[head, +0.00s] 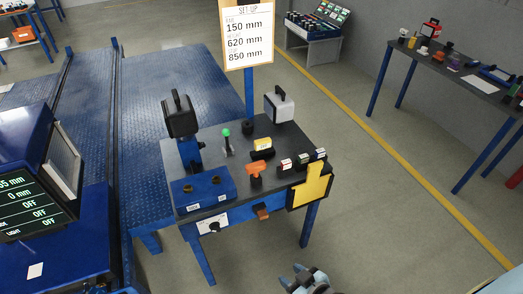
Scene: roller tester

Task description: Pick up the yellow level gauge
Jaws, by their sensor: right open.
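A small yellow block (263,143) with a pale label sits on a black holder on the workbench (222,150); it looks like the level gauge, though its markings are too small to read. My right gripper (308,277) is at the bottom edge, in front of the bench and well apart from the block. Its jaws are open and look empty; its lower part is cut off. My left gripper is not in view.
An orange-handled tool (257,170), a green-topped lever (226,138) and small labelled black blocks (302,162) surround it. A black handled box (180,118) and grey-white box (279,106) stand behind. A yellow-and-black panel (312,187) is at the bench's front right corner.

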